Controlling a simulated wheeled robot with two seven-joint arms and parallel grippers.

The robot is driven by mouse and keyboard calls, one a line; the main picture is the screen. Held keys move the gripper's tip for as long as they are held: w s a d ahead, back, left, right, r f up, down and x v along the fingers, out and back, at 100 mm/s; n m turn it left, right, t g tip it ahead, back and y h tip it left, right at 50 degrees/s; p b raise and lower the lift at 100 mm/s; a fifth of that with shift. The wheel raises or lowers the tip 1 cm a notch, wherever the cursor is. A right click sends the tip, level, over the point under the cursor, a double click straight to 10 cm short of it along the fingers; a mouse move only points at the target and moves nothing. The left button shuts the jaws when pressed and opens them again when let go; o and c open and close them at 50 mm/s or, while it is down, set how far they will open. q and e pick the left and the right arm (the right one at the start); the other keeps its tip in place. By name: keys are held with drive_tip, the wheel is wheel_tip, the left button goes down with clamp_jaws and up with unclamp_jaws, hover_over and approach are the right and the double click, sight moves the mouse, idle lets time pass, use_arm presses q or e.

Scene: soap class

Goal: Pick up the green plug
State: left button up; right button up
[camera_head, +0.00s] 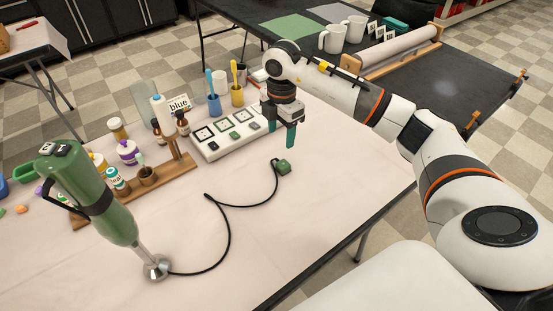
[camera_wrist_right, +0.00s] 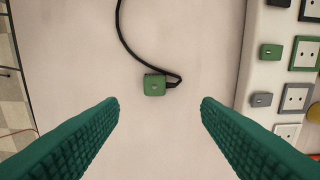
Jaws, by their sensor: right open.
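The green plug (camera_head: 283,167) lies on the pale tabletop at the end of a black cord. The cord (camera_head: 228,222) runs in a curve to the foot of a green hand blender (camera_head: 100,205) at the left. In the right wrist view the plug (camera_wrist_right: 154,85) lies ahead of and between the two fingertips, with nothing touching it. My right gripper (camera_head: 280,135) hangs above the table, behind the plug in the head view. Its green ribbed fingers (camera_wrist_right: 160,102) are open and empty. My left gripper is not in view.
A white socket board (camera_head: 226,143) with green and grey pieces stands close behind my right gripper. A wooden rack (camera_head: 140,190) with bottles is at the left. The tabletop around the plug is clear. A dark table (camera_head: 455,90) with mugs stands behind.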

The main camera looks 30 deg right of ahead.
hover_over(283, 164)
wheel_tip(283, 164, down, 5)
drive_tip(key=shift+a+f, duration=0.1)
drive_tip(key=shift+w+f, duration=0.1)
drive_tip(key=shift+f, duration=0.5)
wheel_tip(283, 164, down, 4)
drive_tip(key=shift+r+p, duration=0.25)
drive_tip(key=shift+p, duration=0.15)
drive_tip(key=shift+f, duration=0.45)
drive_tip(key=c, duration=1)
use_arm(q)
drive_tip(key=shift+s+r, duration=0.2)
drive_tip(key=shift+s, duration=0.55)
use_arm(e)
wheel_tip(283, 164, up, 10)
drive_tip(key=shift+r, duration=0.1)
